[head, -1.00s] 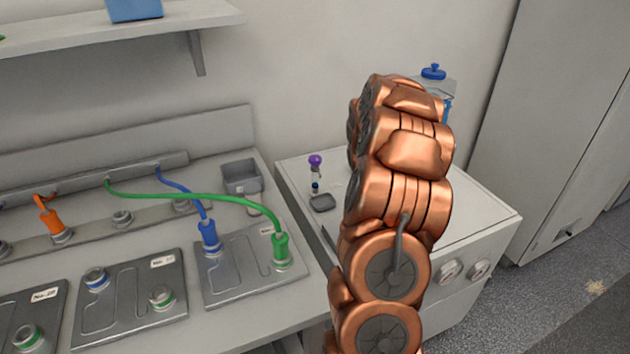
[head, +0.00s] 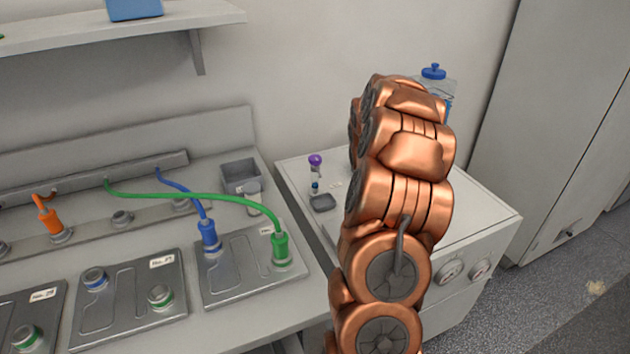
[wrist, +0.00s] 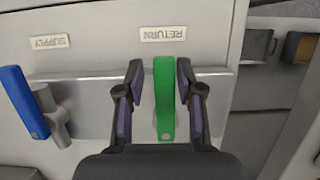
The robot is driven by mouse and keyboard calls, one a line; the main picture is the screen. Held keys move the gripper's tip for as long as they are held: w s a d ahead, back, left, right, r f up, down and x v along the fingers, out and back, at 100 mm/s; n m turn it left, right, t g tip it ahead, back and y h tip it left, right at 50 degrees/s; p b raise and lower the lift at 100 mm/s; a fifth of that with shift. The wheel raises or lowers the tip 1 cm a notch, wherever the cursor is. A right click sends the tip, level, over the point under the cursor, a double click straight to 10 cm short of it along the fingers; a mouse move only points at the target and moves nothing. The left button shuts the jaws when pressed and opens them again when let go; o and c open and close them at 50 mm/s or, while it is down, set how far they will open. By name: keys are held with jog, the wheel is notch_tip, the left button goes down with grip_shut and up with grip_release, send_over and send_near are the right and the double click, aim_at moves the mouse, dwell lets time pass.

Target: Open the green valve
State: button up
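The green valve handle (wrist: 165,92) shows in the wrist view, upright in the picture below a label reading RETURN (wrist: 163,34). My gripper (wrist: 159,75) has one finger on each side of the green handle. A gap shows between the handle and the left finger; the right finger is closer, and I cannot tell whether it touches. The blue valve handle (wrist: 24,102) is at the left, tilted, below a label reading SUPPLY (wrist: 50,42). In the head view my copper arm hides the gripper, and neither valve handle can be made out there.
A bench holds metal plates (head: 125,298) with blue and green connectors and a green hose (head: 190,196). A blue-lidded container (head: 433,72) is behind my arm. A shelf (head: 110,32) is above.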

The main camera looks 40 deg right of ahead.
jog(key=shift+p+v, duration=0.85)
jog(key=shift+v, duration=3.25)
jog(key=shift+s+d+f, duration=0.1)
jog(key=shift+d, duration=0.05)
